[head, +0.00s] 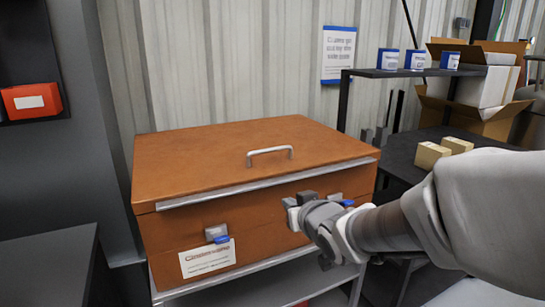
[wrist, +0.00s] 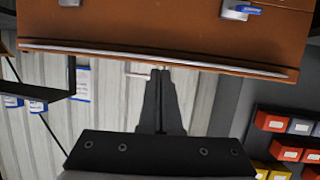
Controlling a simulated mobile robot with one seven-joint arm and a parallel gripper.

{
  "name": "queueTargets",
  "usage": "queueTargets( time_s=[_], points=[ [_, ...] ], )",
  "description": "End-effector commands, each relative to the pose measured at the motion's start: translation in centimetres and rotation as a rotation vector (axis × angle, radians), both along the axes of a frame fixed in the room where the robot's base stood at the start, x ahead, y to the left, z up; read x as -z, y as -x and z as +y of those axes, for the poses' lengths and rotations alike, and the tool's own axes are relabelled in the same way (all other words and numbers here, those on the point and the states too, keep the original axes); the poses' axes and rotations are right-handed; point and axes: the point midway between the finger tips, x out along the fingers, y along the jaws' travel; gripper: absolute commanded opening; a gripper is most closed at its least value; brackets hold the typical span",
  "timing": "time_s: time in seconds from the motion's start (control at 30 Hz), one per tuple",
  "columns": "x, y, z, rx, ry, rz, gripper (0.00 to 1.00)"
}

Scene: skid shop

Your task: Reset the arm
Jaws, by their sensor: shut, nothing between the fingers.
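My arm (head: 400,225) reaches in from the right in the head view. My gripper (head: 290,212) is in front of the brown chest (head: 190,160), near the front face between its two latches. I cannot tell from this view whether it touches the chest. In the wrist view my gripper (wrist: 158,72) has its dark fingers together with nothing between them. The chest (wrist: 150,25) also shows at the top of that view, upside down. Its lid is down.
The chest has a metal handle (head: 269,155) on its lid and a blue-tabbed latch (head: 217,234). It stands on a grey cart (head: 250,292). At right are a dark shelf (head: 410,72) with blue-and-white boxes, cartons (head: 480,125) and small boxes (head: 432,154). A red bin (head: 32,102) hangs at left.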

Motion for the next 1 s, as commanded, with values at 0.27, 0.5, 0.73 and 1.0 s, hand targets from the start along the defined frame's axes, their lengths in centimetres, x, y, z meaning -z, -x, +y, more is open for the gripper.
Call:
queueTargets(
  time_s=[0.27,0.5,0.73,1.0],
  points=[
    [-0.7,7.7,-7.4,0.215,0.08,0.243,0.0],
    [0.3,16.9,-10.4,0.308,0.094,0.489,0.0],
    [1.4,25.5,-10.5,0.319,0.082,0.699,0.0],
    [-5.3,26.2,-10.4,0.315,0.083,0.727,0.0]
  ],
)
